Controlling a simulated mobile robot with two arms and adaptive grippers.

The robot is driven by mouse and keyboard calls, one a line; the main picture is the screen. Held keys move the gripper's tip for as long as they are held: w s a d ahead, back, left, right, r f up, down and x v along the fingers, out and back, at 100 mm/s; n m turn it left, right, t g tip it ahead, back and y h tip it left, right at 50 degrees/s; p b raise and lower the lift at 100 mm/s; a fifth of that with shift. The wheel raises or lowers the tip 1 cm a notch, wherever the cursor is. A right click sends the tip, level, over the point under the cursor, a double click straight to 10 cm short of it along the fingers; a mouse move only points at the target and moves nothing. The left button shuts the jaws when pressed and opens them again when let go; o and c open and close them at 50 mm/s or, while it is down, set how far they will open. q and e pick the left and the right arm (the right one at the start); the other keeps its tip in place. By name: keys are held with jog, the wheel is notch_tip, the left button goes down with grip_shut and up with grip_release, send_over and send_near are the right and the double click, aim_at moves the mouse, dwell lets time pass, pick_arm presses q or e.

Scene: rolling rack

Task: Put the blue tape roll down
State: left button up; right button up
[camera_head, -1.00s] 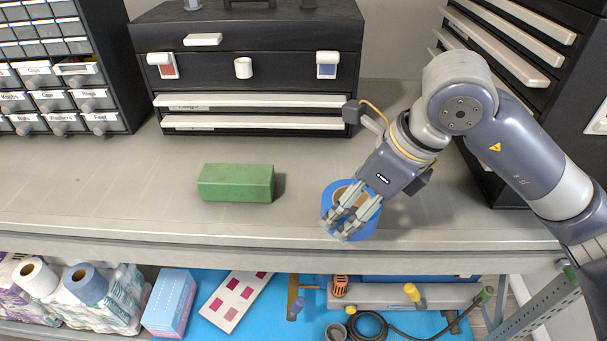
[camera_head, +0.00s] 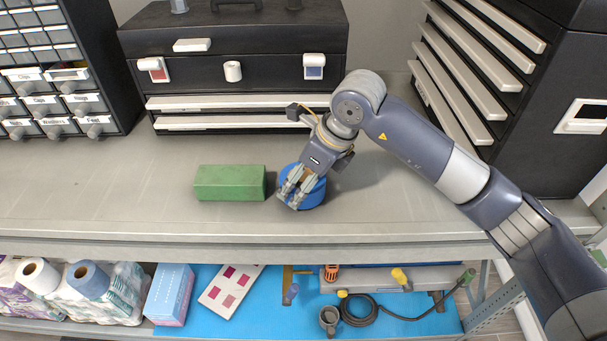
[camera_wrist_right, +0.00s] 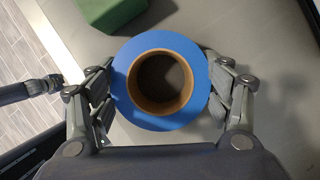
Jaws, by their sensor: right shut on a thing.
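The blue tape roll (camera_head: 315,190) has a brown cardboard core. It is in my right gripper (camera_head: 292,188), low over the grey shelf top (camera_head: 120,190), just right of the green block (camera_head: 229,183). In the right wrist view the roll (camera_wrist_right: 126,62) sits between the two fingers of the gripper (camera_wrist_right: 160,88), which press on its left and right sides. I cannot tell whether the roll's underside touches the shelf. My left gripper is not clearly in view in the head camera.
A black toolbox (camera_head: 270,60) stands at the back and a small-parts drawer cabinet (camera_head: 50,75) at the back left. A dark drawer unit (camera_head: 560,60) stands at the right. The shelf is clear left of the green block. The lower shelf holds paper rolls (camera_head: 88,280) and a black cable (camera_head: 360,310).

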jog(key=shift+f+b, duration=0.25)
jog(key=shift+b, duration=0.05)
jog(key=o, duration=1.1)
jog(key=shift+r, duration=0.1)
jog(key=shift+o, duration=0.2)
jog(key=shift+r+p, duration=0.25)
jog(key=shift+p, duration=0.1)
jog(key=b+v, duration=0.2)
jog(key=v, duration=0.8)
jog(key=shift+d+r, duration=0.1)
jog(key=shift+r, duration=0.2)
jog(key=shift+s+d+r+b, duration=0.2)
jog(key=shift+r+b, duration=0.1)
jog(key=shift+r, duration=0.3)
